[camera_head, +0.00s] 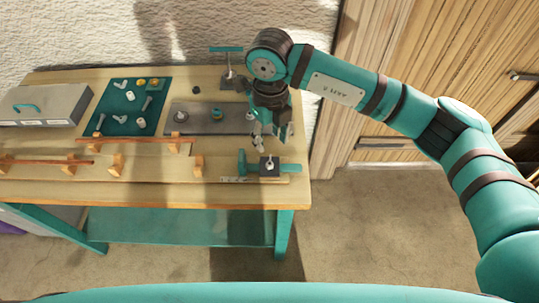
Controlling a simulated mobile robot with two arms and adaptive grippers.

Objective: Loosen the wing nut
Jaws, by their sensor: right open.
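My right gripper (271,139) points down over the right end of the workbench (215,197). It is open, and nothing shows between its fingers. Just in front of it is a teal fixture (242,163) with a black block (269,164) and a small pale metal piece on top. This piece may be the wing nut, but it is too small to tell. A dark grey plate (215,116) lies behind, with small metal parts on it; my right arm hides its right part. My left gripper is out of view.
A teal mat (105,112) holds several bolts and nuts. Orange-brown laths (140,140) run between wooden blocks at the front left. A grey box (45,105) stands at the left and a teal T-handled tool (227,51) at the back. Floor right of the bench is free.

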